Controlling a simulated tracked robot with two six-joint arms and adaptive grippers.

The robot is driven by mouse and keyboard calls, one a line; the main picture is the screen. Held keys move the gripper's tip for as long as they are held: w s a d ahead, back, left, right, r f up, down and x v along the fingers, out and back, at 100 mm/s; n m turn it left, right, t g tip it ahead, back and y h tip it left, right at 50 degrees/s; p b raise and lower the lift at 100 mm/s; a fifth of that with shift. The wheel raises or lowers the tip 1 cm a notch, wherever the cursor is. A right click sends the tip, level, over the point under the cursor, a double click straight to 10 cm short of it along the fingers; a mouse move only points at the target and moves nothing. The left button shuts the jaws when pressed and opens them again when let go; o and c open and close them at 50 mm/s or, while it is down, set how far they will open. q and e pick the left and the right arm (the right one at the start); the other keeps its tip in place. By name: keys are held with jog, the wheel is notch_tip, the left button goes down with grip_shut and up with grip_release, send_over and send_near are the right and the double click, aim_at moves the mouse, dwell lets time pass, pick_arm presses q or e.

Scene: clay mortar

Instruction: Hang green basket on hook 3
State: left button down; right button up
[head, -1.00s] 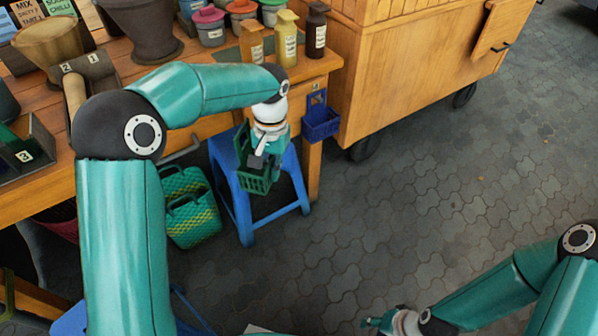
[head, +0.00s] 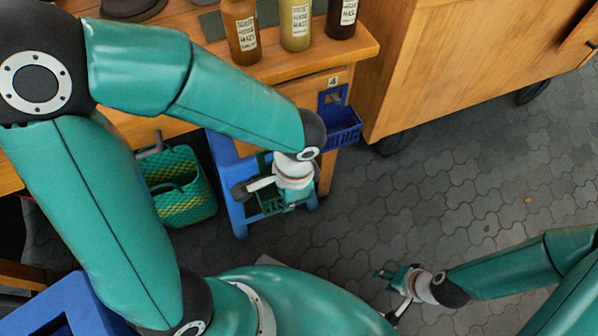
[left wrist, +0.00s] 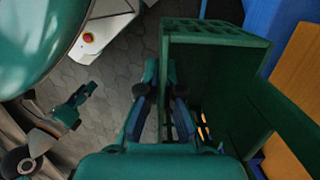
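The green basket (left wrist: 215,45) fills the right of the left wrist view, with its slatted side at the top. In the head view it is mostly hidden behind my left gripper (head: 268,192), in front of the bench's right end. In the left wrist view my left gripper (left wrist: 160,100) has its fingers close together on either side of the basket's left wall. A label "4" (head: 333,82) is on the bench's end, above a hung blue basket (head: 341,127). Hook 3 does not show; my left arm covers that stretch. My right gripper (head: 390,290) is open and empty at lower right.
A blue stool (head: 238,212) stands under the bench, behind my left gripper. A green-yellow woven basket (head: 182,190) is to its left. Bottles (head: 296,25) stand on the bench top (head: 350,55). A wooden cart (head: 450,60) is at right; the paved floor (head: 450,190) is clear.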

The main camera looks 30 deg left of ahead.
pick_arm(q)
jog(key=shift+w+a+f, duration=0.1)
jog(key=shift+f, duration=0.05)
jog(key=shift+w+a+f+p, duration=0.1)
jog(key=shift+w+a+p, duration=0.05)
jog(key=shift+w+a, duration=0.7)
jog(key=shift+w+a+f+p, duration=0.15)
jog(key=shift+w+a, duration=0.45)
jog(key=shift+a, duration=0.35)
jog(key=shift+w+a+f, duration=0.2)
jog(key=shift+w+a, duration=0.7)
jog(key=shift+a, duration=0.1)
jog(key=shift+w+a+f, duration=0.2)
jog(key=shift+w+a, duration=0.65)
jog(key=shift+a, duration=0.1)
pick_arm(e)
jog(key=shift+w+d+r, duration=0.15)
jog(key=shift+w+r, duration=0.15)
jog(key=shift+w, duration=0.1)
pick_arm(q)
jog(key=shift+a, duration=0.1)
jog(key=c, duration=1.2)
grip_release()
jog(key=shift+c, duration=0.2)
jog(key=shift+w, duration=0.1)
jog(key=shift+r, duration=0.1)
